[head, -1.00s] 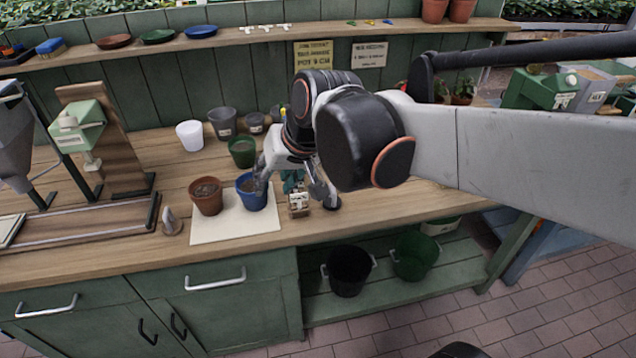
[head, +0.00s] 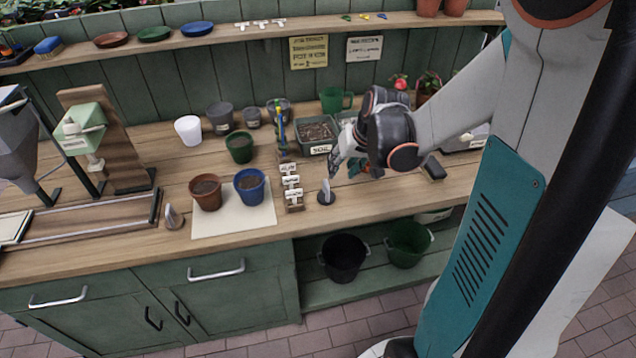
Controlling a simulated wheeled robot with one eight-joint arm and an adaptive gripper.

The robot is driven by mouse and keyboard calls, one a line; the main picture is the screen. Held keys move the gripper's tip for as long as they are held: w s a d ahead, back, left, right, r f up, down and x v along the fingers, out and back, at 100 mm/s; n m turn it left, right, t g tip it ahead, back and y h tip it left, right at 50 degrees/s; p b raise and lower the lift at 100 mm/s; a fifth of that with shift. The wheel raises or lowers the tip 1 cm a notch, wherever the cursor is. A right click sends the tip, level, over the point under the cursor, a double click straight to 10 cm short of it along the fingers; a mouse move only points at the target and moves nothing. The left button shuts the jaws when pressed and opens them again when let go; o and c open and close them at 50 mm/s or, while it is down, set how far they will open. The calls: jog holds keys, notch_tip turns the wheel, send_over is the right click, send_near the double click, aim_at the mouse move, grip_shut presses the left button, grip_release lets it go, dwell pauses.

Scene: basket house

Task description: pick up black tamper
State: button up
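The likely black tamper (head: 326,197) stands upright on the wooden bench, just right of the white label holder. It has a dark round base and a pale grey upright part. My gripper (head: 353,172) hangs just above and to the right of it, with its fingers spread and nothing visible between them. The left finger appears close to the tamper's top; I cannot tell if they touch. A second small upright grey piece (head: 173,217) stands at the left, by the wooden rail.
The label holder (head: 293,190) is close left of the tamper. A soil tray (head: 318,134) is behind it. A blue pot (head: 250,187) and a terracotta pot (head: 206,193) stand on a pale mat (head: 234,221). A black block (head: 434,168) lies to the right.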

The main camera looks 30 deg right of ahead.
aim_at(327, 182)
jog(key=b+x, duration=0.2)
jog(key=x, duration=0.5)
jog(key=shift+f, duration=0.1)
jog(key=shift+w+a+b+x, duration=0.15)
jog(key=shift+b+x, duration=0.45)
jog(key=shift+x, duration=0.75)
jog(key=shift+w+a+b+x, duration=0.15)
jog(key=shift+b+x, duration=0.45)
jog(key=shift+x, duration=0.7)
jog(key=shift+s, duration=0.1)
grip_shut()
